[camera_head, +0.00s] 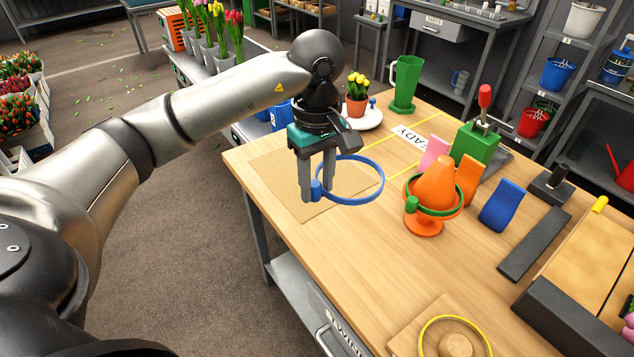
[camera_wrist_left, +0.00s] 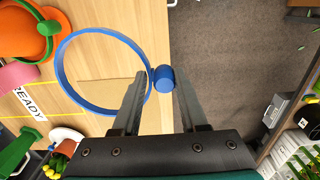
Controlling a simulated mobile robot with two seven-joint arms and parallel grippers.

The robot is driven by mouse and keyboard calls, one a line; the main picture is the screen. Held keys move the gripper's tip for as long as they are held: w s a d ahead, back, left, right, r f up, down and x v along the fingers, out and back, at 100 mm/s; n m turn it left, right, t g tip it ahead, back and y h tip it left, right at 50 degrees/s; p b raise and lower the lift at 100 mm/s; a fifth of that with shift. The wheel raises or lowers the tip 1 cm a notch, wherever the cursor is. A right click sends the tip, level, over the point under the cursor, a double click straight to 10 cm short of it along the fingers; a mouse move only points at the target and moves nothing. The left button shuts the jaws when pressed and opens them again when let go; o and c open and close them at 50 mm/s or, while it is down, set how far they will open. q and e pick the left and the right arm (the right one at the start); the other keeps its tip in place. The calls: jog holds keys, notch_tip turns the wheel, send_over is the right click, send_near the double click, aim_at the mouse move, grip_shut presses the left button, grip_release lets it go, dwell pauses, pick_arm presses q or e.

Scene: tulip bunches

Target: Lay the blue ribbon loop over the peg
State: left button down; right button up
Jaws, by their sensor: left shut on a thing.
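The blue ribbon loop (camera_head: 381,180) is a ring with a small round tab. My left gripper (camera_head: 317,190) points down and is shut on that tab, with the ring reaching out to the right over the tan mat (camera_head: 270,180). In the left wrist view the loop (camera_wrist_left: 61,72) hangs from the tab between the fingertips (camera_wrist_left: 160,78). I cannot tell whether it touches the mat. An orange cone-shaped peg (camera_head: 436,182) on a round foot stands to the right, apart from the blue loop, with a green loop (camera_head: 411,205) around it. My right gripper is not in view.
A low wooden knob (camera_head: 455,345) inside a yellow ring (camera_head: 424,328) is at the front edge. A potted tulip (camera_head: 357,95) and green jug (camera_head: 404,85) stand behind the gripper.

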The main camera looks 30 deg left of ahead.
pick_arm(q)
jog(key=shift+r+p, duration=1.5)
jog(key=shift+r, duration=0.8)
